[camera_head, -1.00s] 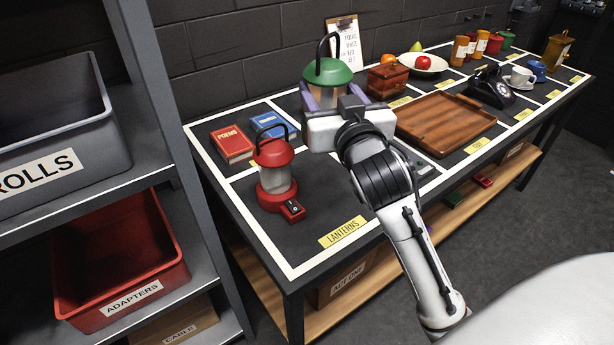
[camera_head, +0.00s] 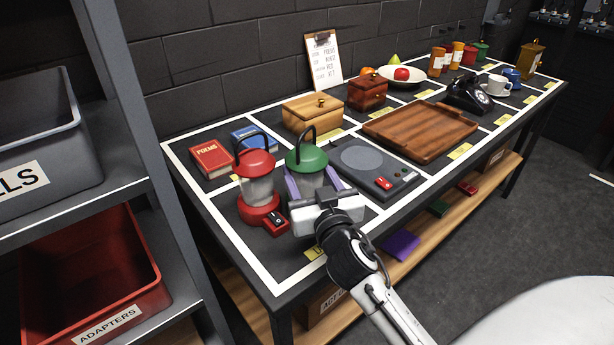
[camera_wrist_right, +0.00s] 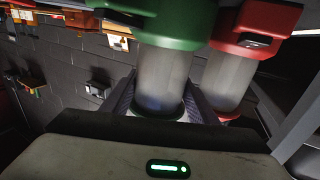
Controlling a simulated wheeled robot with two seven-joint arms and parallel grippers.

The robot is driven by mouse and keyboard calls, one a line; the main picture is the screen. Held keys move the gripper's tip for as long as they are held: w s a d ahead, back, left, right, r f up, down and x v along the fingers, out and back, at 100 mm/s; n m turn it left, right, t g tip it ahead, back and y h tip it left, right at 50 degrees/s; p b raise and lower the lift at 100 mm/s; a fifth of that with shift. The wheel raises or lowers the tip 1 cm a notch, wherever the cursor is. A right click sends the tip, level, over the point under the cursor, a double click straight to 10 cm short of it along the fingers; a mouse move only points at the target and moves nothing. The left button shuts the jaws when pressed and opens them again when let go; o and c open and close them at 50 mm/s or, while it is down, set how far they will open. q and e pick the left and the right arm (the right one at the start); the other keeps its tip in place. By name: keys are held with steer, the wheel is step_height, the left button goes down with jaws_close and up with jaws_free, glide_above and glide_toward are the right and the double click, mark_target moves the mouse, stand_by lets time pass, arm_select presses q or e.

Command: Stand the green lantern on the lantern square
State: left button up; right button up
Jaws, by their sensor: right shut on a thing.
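The green lantern (camera_head: 306,160) has a green cap, a clear body and a dark loop handle. My right gripper (camera_head: 315,186) is shut around its body, and the lantern looks upright over the lantern square (camera_head: 308,250), beside the red lantern (camera_head: 257,187). In the right wrist view the green lantern (camera_wrist_right: 163,75) stands between the fingers, with the red lantern (camera_wrist_right: 228,75) close to its right. My gripper hides the green lantern's base in the head view, so I cannot tell whether it touches the table. My left gripper is not in view.
Behind the lanterns lie a red book (camera_head: 211,159) and a blue book (camera_head: 250,137). A turntable (camera_head: 372,167) is to the right, with a wooden tray (camera_head: 420,130) beyond. A wooden box (camera_head: 312,112) stands behind. The square's front part is clear.

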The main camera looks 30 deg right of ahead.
stand_by(0.3)
steer(key=o, duration=1.3)
steer(key=shift+f, duration=0.25)
steer(key=o, duration=0.4)
steer(key=shift+c, duration=0.2)
